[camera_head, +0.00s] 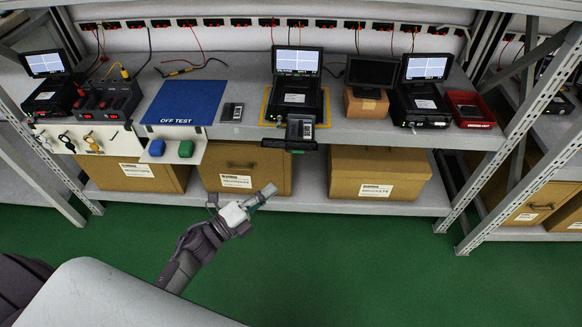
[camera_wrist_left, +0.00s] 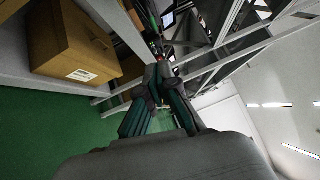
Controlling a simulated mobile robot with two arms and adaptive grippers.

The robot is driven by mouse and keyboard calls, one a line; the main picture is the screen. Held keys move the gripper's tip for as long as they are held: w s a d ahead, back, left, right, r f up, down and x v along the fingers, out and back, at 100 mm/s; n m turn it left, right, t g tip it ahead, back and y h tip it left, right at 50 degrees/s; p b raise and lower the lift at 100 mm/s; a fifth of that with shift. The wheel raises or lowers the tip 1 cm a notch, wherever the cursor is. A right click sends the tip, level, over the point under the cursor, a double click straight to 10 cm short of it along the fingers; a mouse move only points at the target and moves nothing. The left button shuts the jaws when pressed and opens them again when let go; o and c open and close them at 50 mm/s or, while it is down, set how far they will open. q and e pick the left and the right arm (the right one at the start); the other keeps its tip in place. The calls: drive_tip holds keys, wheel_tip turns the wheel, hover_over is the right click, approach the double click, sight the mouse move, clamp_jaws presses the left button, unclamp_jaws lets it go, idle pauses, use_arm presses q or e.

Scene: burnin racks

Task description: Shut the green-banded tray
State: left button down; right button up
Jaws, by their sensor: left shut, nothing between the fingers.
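A black tester (camera_head: 296,95) with a lit screen stands on a yellow-edged mat on the shelf. Its tray (camera_head: 290,146) is pulled out past the shelf's front edge, with a dark labelled block (camera_head: 300,129) in it. A faint green tint shows at the tray's front; the band itself is too small to make out. My left gripper (camera_head: 270,190) is shut and empty, below and a little left of the tray and apart from it. In the left wrist view its fingers (camera_wrist_left: 158,62) are together. My right gripper is in neither view.
Cardboard boxes (camera_head: 243,168) stand on the lower shelf behind my left gripper. A blue mat (camera_head: 185,102) and a small dark module (camera_head: 232,112) lie left of the tester. Another tester (camera_head: 421,100) and a red bin (camera_head: 470,110) stand right. The green floor in front is clear.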

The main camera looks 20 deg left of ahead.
use_arm(q)
drive_tip(key=w+d+r, duration=0.1)
drive_tip(key=w+d, duration=0.1)
drive_tip(key=w, duration=0.8)
drive_tip(key=shift+d+r, duration=0.3)
drive_tip(key=shift+d, duration=0.1)
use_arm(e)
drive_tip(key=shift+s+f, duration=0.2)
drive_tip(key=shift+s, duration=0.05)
use_arm(q)
drive_tip(key=shift+w, duration=0.1)
